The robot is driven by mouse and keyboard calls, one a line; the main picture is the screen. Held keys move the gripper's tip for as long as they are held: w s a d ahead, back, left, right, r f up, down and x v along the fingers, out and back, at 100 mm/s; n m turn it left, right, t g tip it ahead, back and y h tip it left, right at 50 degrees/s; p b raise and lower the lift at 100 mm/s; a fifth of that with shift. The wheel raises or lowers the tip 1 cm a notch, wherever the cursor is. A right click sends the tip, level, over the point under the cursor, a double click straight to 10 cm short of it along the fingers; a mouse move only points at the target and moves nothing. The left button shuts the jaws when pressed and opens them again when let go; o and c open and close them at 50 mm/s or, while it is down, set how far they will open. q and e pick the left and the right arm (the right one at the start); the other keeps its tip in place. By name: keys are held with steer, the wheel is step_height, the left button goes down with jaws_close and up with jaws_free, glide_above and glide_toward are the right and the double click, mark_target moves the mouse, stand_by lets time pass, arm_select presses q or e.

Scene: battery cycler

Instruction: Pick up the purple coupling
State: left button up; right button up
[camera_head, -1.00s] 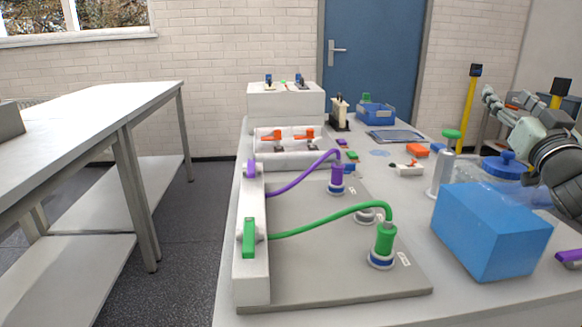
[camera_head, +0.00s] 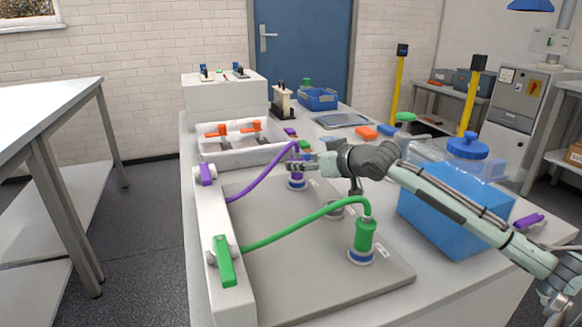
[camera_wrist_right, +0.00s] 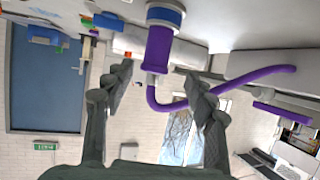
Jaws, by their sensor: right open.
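The purple coupling (camera_head: 297,178) stands upright on a blue-and-white base on the grey plate (camera_head: 275,262), with a purple hose (camera_head: 262,177) curving from its top to the white block at left. My right gripper (camera_head: 304,163) reaches in from the right and partly hides it. In the right wrist view, the coupling's purple body (camera_wrist_right: 157,48) hangs from the top of the upside-down picture. The right fingers (camera_wrist_right: 160,82) are spread apart and empty, with the coupling just beyond the gap between their tips. I cannot tell whether they touch it. My left gripper is not in view.
A green coupling (camera_head: 365,236) with a green hose stands nearer on the plate. A blue box (camera_head: 450,222) stands on the table to the right, under my right arm. A white rack with orange clips (camera_head: 245,150) is behind the plate.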

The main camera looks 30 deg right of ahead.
steer(key=x, duration=0.4)
steer(key=shift+w+d+f+p, duration=0.1)
steer(key=shift+d+f+p, duration=0.2)
steer(key=shift+d, duration=0.1)
steer(key=shift+w+f, duration=0.2)
steer(key=shift+w, duration=0.2)
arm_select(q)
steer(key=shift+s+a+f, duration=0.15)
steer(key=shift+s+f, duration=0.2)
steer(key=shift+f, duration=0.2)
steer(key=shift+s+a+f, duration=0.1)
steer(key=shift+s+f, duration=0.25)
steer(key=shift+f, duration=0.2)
arm_select(e)
jaws_close()
